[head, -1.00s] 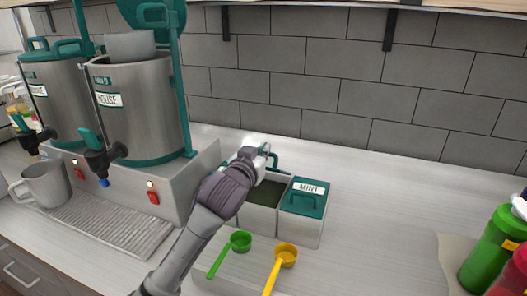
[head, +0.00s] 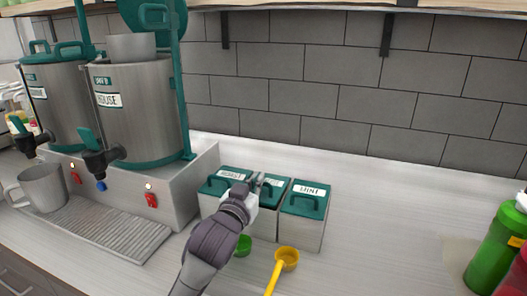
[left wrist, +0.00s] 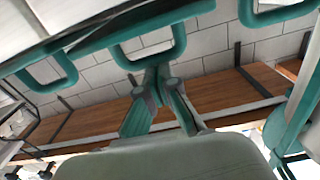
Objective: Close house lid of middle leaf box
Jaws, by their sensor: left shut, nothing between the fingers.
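Three leaf boxes stand in a row on the counter. The middle box (head: 266,226) has its teal lid (head: 273,184) down over its top, partly hidden by my gripper; I cannot tell whether it is fully seated. The left box's lid (head: 215,184) and the right MINT box's lid (head: 306,199) are down too. My left gripper (head: 256,184) is shut and empty, at the near left side of the middle lid. In the left wrist view its fingertips (left wrist: 158,72) meet just below a teal handle loop (left wrist: 181,42). My right gripper is not in view.
A green scoop (head: 243,246) and a yellow scoop (head: 287,258) lie in front of the boxes. Steel urns (head: 140,110) and a drip tray (head: 105,231) stand left, with a grey mug (head: 42,187). Bottles (head: 493,245) stand far right. The counter between boxes and bottles is clear.

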